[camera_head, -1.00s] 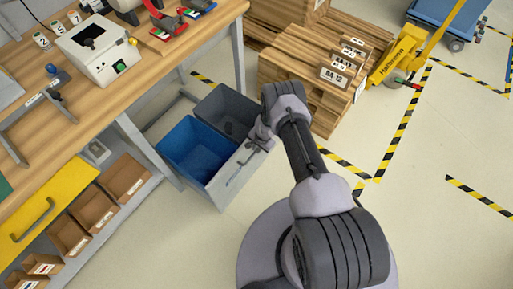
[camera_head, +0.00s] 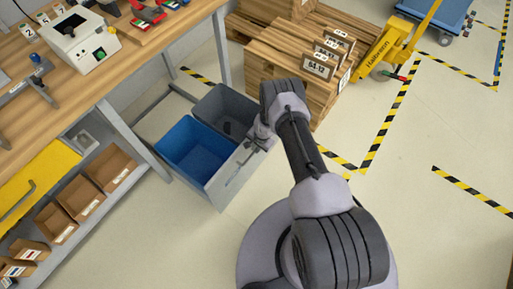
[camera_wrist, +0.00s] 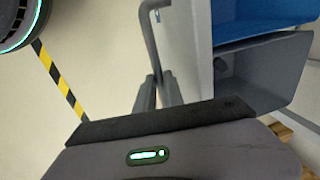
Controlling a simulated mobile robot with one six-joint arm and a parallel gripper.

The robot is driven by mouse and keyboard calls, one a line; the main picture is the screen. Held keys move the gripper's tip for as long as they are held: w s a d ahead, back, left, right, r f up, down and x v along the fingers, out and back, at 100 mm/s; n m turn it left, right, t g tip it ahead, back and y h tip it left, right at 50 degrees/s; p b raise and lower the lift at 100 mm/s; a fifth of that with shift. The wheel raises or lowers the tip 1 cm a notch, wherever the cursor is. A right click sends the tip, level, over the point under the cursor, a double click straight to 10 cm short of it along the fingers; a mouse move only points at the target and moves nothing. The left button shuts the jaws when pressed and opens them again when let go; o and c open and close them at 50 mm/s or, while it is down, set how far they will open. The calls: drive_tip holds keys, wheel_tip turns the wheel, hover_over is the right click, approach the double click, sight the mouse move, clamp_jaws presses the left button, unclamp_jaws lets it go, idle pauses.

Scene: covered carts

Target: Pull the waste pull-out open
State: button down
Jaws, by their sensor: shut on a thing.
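The waste pull-out stands out from under the workbench. Its pale front panel (camera_head: 229,180) shows in the head view, with a blue bin (camera_head: 190,150) and a dark grey bin (camera_head: 222,108) behind it. My gripper (camera_head: 252,146) is at the outer side of the front panel. In the wrist view, my gripper's two fingers (camera_wrist: 158,94) are closed on the grey bar handle (camera_wrist: 147,35), beside the front panel (camera_wrist: 185,55). The blue bin (camera_wrist: 255,14) and grey bin (camera_wrist: 262,68) lie to the right there. My arm partly hides the grip in the head view.
The wooden workbench (camera_head: 60,103) with a yellow drawer (camera_head: 38,180) and cardboard bins (camera_head: 83,196) is at left. Wooden pallets (camera_head: 275,75) stand behind my gripper, and a yellow pallet truck (camera_head: 398,45) is farther right. The floor at right is clear, with striped tape.

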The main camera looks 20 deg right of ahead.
drive_tip(key=c, duration=1.5)
unclamp_jaws()
drive_tip(key=shift+o, duration=0.2)
wheel_tip(320, 180, up, 17)
drive_tip(key=s+d+p, duration=0.2)
drive_tip(key=p, duration=0.6)
drive_tip(key=shift+s+p, duration=0.3)
drive_tip(key=shift+s, duration=0.05)
